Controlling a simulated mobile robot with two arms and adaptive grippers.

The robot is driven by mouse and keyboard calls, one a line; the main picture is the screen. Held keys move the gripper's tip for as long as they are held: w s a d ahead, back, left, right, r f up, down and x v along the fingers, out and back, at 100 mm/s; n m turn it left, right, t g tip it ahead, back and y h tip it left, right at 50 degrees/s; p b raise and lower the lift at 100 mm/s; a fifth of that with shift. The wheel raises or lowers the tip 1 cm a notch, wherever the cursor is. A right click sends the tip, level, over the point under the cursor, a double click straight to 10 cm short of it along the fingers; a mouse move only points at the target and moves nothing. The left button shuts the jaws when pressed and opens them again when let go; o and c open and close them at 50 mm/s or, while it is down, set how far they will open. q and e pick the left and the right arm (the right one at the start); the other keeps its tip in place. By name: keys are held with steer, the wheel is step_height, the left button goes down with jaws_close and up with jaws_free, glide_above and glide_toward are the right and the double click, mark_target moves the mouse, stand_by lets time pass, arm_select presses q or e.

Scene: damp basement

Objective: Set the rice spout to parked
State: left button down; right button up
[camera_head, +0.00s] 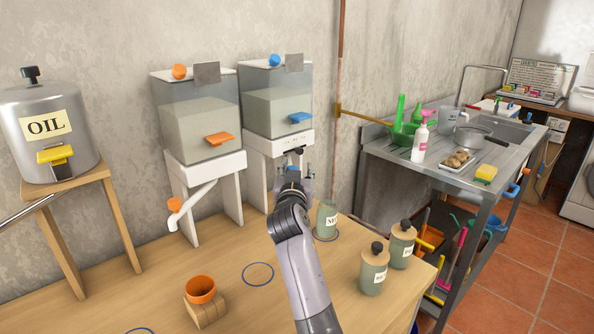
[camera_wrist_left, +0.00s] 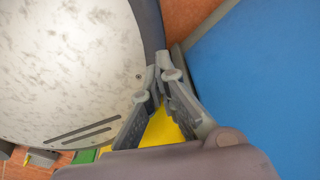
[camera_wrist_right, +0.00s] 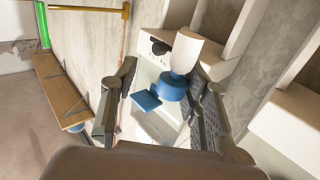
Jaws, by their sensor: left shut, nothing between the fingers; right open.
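Two clear dispensers stand on white stands: one with an orange tap (camera_head: 219,138), one with a blue tap (camera_head: 300,118). I cannot read which holds rice. The left dispenser's white spout (camera_head: 192,203) slants down to the left, with an orange knob (camera_head: 174,204) near its end. The right dispenser's spout is hidden behind my right arm in the head view. The right wrist view shows a white spout (camera_wrist_right: 186,51) with a blue knob (camera_wrist_right: 173,87). My right gripper (camera_head: 295,172) is open, with this spout between or just beyond its fingers; contact is unclear. My left gripper (camera_wrist_left: 160,75) is shut and empty.
An OIL pot (camera_head: 48,128) stands on a wooden stand at left. An orange cup (camera_head: 201,290) sits on a wooden block in front. Lidded jars (camera_head: 373,272) stand right of my right arm. A sink counter (camera_head: 400,154) is at right.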

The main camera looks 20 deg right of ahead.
steer(key=shift+f, duration=0.4)
step_height(320, 180, up, 11)
steer(key=shift+f, duration=0.15)
